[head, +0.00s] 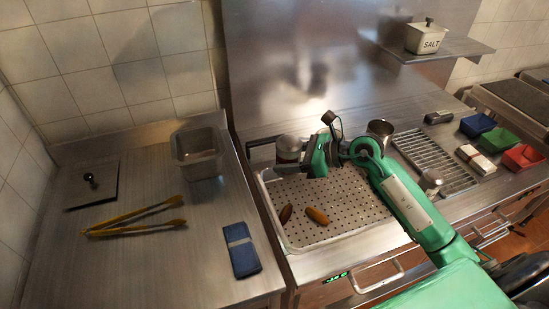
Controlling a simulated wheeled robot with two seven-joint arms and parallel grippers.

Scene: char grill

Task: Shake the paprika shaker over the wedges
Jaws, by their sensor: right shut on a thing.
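The paprika shaker (289,148), a small jar with a grey top and dark reddish lower part, is in my right gripper (275,150). The green right arm comes in from the lower right. The gripper is shut on the shaker, above the back left of the perforated tray (350,215). The shaker looks roughly upright. Two wedges lie on the tray nearer the front: a dark brown wedge (285,213) and an orange-brown wedge (317,215). The shaker is behind them in the picture, not directly over them. My left gripper is not in view.
A wire rack (435,160), a metal cup (380,130) and blue, green and red containers stand right of the tray. On the left counter are tongs (135,219), a grey bin (197,150), a black-knobbed plate (92,187) and a blue cloth (241,250).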

